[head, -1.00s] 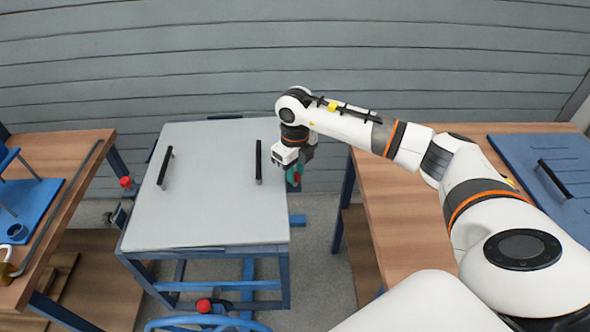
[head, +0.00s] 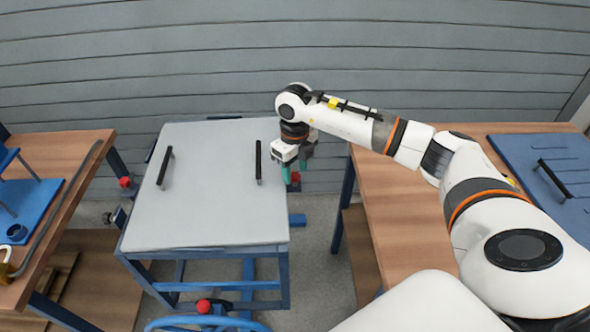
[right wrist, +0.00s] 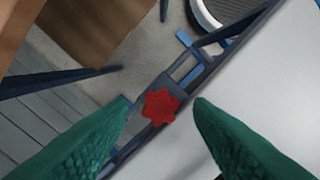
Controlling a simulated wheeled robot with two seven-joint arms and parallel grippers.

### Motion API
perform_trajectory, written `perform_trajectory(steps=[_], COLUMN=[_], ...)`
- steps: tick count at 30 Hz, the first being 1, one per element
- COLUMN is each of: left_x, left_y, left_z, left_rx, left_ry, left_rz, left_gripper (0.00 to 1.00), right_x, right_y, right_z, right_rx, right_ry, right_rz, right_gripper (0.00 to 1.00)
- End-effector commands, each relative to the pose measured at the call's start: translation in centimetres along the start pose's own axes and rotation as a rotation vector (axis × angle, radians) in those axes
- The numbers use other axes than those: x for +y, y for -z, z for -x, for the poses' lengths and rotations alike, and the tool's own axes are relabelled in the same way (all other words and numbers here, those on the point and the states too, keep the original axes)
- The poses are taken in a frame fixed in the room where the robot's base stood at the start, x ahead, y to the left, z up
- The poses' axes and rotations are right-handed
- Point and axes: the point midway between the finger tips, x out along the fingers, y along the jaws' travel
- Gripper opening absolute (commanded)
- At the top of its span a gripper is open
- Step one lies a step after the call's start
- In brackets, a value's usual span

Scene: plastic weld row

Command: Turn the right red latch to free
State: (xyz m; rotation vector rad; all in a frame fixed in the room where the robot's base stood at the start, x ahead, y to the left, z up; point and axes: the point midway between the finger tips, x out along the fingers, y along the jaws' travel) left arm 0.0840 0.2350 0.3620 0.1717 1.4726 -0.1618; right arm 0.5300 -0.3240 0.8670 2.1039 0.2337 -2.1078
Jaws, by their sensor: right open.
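The right red latch (head: 295,178) is at the right edge of the grey-topped cart (head: 205,220), partly hidden by my gripper. In the right wrist view it is a red star-shaped knob (right wrist: 159,108) on a dark blue frame. My right gripper (head: 292,172) is over that edge, pointing down. In the right wrist view its green fingers (right wrist: 162,102) are open, one on either side of the knob, with a gap showing on both sides. I cannot tell how far down they reach. My left gripper is out of view.
Other red knobs are on the cart's left side (head: 125,182) and front (head: 203,306). Two black handles stand on the cart top, one close left of my gripper (head: 259,162). A wooden bench (head: 390,225) stands right, across a gap of bare floor.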

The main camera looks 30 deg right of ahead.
Motion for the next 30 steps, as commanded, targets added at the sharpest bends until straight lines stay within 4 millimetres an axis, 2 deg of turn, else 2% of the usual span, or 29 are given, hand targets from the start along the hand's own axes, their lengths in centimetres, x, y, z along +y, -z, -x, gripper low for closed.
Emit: perform_trajectory(steps=[9,15,21,30], left_x=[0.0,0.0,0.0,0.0], left_y=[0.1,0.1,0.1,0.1], left_z=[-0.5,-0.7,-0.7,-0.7], left_rx=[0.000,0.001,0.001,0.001], left_ry=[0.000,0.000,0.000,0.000], left_rz=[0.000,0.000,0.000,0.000], left_gripper=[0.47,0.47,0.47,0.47], right_x=[0.1,0.1,0.0,0.0], right_y=[0.1,0.1,0.0,0.0], right_z=[6.5,9.8,11.1,11.2], right_rx=[0.006,0.005,0.002,0.001], right_ry=[-0.002,-0.001,-0.001,-0.001], right_rz=[0.000,-0.001,0.000,0.000], right_gripper=[0.47,0.47,0.47,0.47])
